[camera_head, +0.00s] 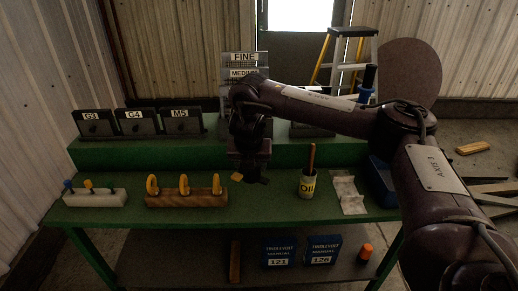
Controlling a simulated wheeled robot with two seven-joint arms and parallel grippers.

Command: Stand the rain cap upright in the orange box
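I see no orange box and nothing I can clearly pick out as the rain cap. My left gripper is not in view.
A wooden block with yellow rings (186,198), a white block with knobs (95,198), an oil pot (307,185), a cloth (347,196) and a partly hidden blue bin (381,180) occupy the bench. Labelled holders (137,122) stand on the raised back. The front centre is clear.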

